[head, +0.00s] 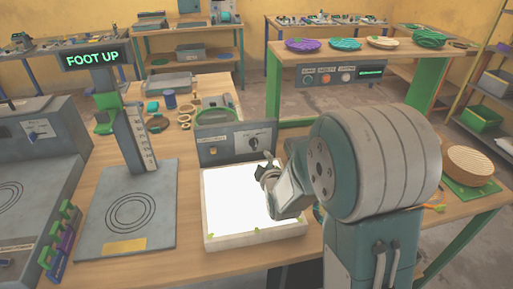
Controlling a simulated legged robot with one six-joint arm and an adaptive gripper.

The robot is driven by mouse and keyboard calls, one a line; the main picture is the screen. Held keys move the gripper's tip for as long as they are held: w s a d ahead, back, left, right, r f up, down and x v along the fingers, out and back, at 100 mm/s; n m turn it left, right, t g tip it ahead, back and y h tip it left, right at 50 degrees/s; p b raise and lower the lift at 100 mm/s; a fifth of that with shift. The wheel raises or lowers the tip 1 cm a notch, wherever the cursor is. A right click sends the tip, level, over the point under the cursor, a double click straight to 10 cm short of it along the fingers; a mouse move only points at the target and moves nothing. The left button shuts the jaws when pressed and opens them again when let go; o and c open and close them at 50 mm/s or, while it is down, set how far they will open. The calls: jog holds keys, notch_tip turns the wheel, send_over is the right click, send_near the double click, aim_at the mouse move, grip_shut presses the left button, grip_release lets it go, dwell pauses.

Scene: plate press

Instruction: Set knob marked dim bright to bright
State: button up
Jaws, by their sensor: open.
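A grey control panel (236,130) stands upright at the back edge of a light box with a lit white top (228,205). A dark rotary knob (254,143) sits on the panel's right half, with a pale marking around it. The marking is too small to read, and I cannot tell which way the knob points. My gripper (265,165) is open, just in front of and slightly below the right of the knob, over the back of the light box. It looks empty and apart from the knob. My arm hides the light box's right side.
A stand with a "FOOT UP" display (92,58) and a grey base plate (125,215) is at the left. Small rings and cups (170,105) lie behind it. A woven basket (468,160) sits on a green mat at the right. Bare wood lies in front of the light box.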

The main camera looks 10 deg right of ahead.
jog(key=s+r+m+g, duration=0.5)
jog(key=s+r+m, duration=0.1)
jog(key=s, duration=0.5)
jog(key=s+r+m+g, duration=0.5)
jog(key=s+r+m, duration=0.15)
jog(key=s, duration=0.45)
jog(key=g+y, duration=0.1)
jog(key=y, duration=0.1)
send_over(256, 143)
jog(key=s+d, duration=0.2)
jog(key=s, duration=0.2)
notch_tip(256, 143, down, 6)
jog(key=x, duration=1)
jog(key=shift+w+a+f, duration=0.2)
jog(key=shift+f, duration=0.1)
grip_shut()
